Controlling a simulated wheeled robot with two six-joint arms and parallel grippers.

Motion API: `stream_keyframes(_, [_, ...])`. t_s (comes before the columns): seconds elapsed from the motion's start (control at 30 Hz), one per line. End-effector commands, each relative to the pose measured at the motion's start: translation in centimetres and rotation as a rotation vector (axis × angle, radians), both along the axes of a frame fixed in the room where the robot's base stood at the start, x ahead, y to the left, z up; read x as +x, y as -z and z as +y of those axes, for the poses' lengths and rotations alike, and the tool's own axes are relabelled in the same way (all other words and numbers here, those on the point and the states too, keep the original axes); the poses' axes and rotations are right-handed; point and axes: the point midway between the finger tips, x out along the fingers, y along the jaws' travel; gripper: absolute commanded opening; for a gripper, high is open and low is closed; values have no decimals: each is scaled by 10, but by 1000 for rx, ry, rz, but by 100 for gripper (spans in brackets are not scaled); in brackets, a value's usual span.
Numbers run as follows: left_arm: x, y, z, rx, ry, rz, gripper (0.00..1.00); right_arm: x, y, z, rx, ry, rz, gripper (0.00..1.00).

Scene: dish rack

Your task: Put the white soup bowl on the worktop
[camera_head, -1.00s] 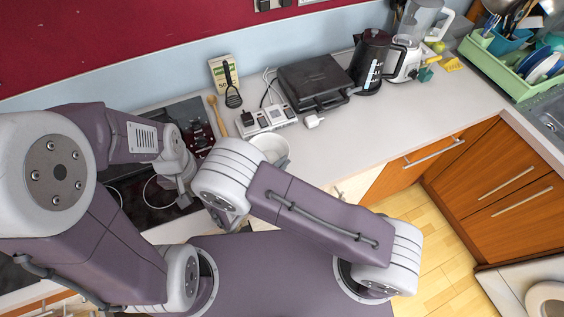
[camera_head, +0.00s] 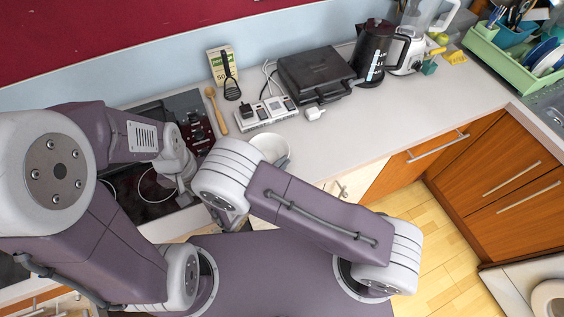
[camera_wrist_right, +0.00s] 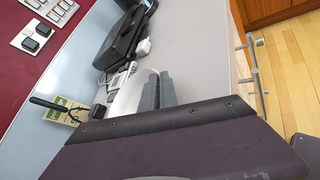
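The white soup bowl (camera_head: 272,149) shows in the head view just behind my right wrist, near the front edge of the worktop (camera_head: 345,135); its near side is hidden by that wrist. In the right wrist view the two grey fingers of my right gripper (camera_wrist_right: 158,90) stand close together at the rim of the white bowl (camera_wrist_right: 128,97) and appear shut on it.
Behind the bowl lie a socket strip (camera_head: 266,114), a white plug (camera_head: 314,113) and a black grill (camera_head: 315,74). A dark kettle (camera_head: 371,54) and a blender (camera_head: 411,50) stand farther right. A wooden spoon (camera_head: 217,112) lies at left. The worktop right of the bowl is clear.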

Motion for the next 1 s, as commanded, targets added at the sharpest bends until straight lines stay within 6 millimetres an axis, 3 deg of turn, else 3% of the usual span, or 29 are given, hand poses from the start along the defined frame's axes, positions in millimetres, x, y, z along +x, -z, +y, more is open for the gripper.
stream_keyframes(0.6, [0, 4, 0, 0, 0, 0, 36, 0, 4, 0, 0, 0, -2, 0])
stream_keyframes(0.7, [0, 3, 0, 0, 0, 0, 36, 0, 3, 0, 0, 0, -2, 28])
stream_keyframes(1.0, [0, 3, 0, 0, 0, 0, 36, 0, 4, 0, -1, 0, 1, 29])
